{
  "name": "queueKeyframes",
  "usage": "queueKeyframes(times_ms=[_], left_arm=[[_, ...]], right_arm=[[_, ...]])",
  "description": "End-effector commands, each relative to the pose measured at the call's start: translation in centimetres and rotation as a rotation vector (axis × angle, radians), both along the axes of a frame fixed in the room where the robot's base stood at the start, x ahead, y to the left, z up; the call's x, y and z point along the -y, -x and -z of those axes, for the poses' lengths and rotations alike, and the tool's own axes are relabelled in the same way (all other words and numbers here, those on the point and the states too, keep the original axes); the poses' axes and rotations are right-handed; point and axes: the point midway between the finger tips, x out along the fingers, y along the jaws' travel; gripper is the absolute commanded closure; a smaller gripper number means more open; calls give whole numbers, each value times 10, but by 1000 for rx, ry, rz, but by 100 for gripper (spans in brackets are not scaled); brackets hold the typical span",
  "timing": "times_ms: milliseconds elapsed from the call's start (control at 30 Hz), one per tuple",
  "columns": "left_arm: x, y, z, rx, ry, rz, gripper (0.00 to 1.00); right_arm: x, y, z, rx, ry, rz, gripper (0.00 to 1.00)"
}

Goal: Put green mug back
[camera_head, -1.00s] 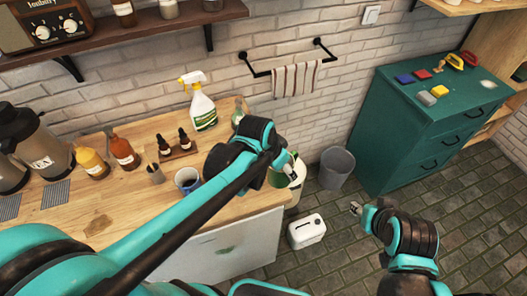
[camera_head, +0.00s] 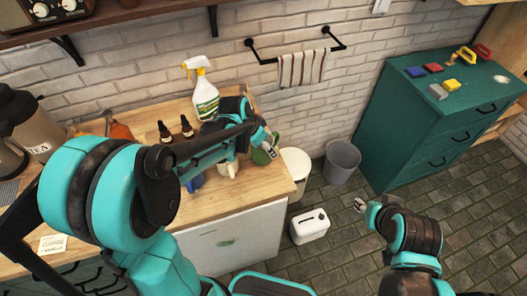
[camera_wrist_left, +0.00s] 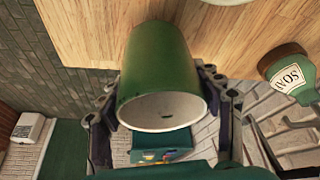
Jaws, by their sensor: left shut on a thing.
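The green mug (camera_wrist_left: 155,65) is held between the two fingers of my left gripper (camera_wrist_left: 165,110). In the left wrist view its white inside faces the camera and the wooden counter (camera_wrist_left: 85,30) lies behind it. In the head view the mug (camera_head: 263,156) is partly hidden by my left gripper (camera_head: 268,143), at the right end of the counter (camera_head: 262,186). I cannot tell whether it touches the wood. My right gripper (camera_head: 361,203) is away from the mug, over the floor; its fingers are too small to judge.
A blue mug (camera_head: 195,184), partly hidden, stands on the counter left of the green mug. A spray bottle (camera_head: 203,92) and small dark bottles (camera_head: 186,127) stand behind. A green soap bottle (camera_wrist_left: 290,75) is close by. Bins (camera_head: 342,160) stand beyond the counter's right edge.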

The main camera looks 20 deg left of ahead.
Motion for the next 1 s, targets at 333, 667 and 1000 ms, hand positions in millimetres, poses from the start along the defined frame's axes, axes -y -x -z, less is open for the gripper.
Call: queueKeyframes(times_ms=[333,667,1000], left_arm=[[0,0,22,0,0,0,87],[0,0,25,0,0,0,15],[0,0,20,0,0,0,15]], right_arm=[[0,0,9,0,0,0,60],[0,0,12,0,0,0,60],[0,0,7,0,0,0,60]])
